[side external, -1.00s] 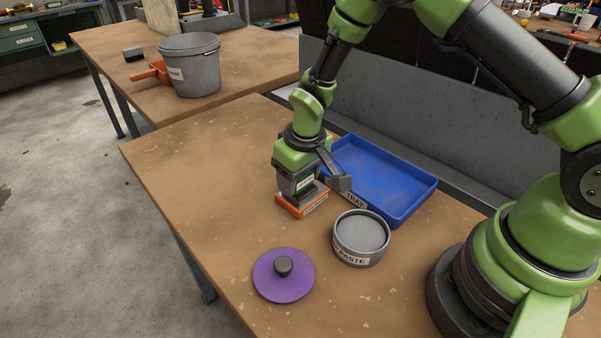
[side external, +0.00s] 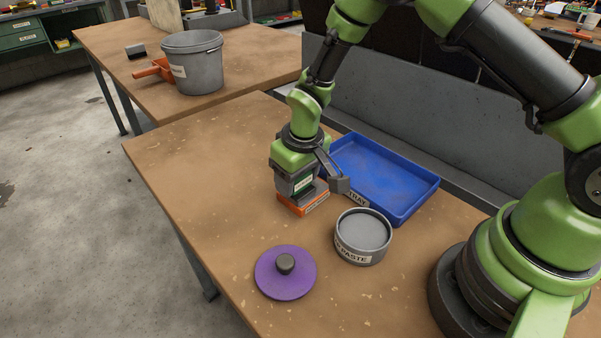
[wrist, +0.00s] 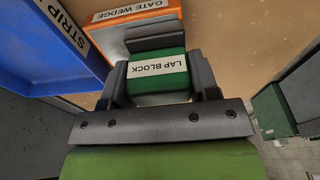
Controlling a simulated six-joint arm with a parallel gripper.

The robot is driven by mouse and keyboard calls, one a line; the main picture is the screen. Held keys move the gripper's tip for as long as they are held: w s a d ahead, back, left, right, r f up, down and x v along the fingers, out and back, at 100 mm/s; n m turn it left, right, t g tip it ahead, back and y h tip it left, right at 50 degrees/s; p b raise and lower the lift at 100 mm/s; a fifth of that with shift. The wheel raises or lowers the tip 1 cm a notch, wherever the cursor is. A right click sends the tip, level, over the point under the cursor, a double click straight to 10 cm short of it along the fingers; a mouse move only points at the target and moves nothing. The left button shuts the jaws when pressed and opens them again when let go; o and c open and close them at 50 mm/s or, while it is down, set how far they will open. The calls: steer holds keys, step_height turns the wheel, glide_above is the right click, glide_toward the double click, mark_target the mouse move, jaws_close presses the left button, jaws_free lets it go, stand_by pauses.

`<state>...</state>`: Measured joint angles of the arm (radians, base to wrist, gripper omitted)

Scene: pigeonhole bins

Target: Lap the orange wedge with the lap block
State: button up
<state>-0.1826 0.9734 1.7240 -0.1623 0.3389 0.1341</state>
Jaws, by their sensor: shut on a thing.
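The orange wedge (side external: 311,207) lies on the near table, left of the blue tray. In the wrist view its top edge shows the orange body with a white "GATE WEDGE" label (wrist: 128,13). My gripper (wrist: 160,80) is shut on the lap block (wrist: 157,88), a green and dark grey block with a white "LAP BLOCK" label. My gripper (side external: 301,190) points down over the wedge in the side view. The block is low on the wedge's top and looks in contact, though the contact face is hidden. My gripper hides much of the block.
The blue tray (side external: 398,206) stands right beside the wedge. An open grey paste tub (side external: 345,246) is in front, with a purple lid (side external: 268,279) with a black knob left of it. The left of the table is clear. A grey bucket (side external: 205,77) stands on the far table.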

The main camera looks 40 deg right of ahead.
steer(key=shift+a, duration=0.35)
steer(key=shift+d+f, duration=0.1)
steer(key=shift+d, duration=1.05)
steer(key=shift+a, duration=1.15)
steer(key=shift+d+r, duration=0.25)
steer(key=shift+d, duration=0.9)
steer(key=shift+r, duration=0.1)
steer(key=shift+r, duration=0.8)
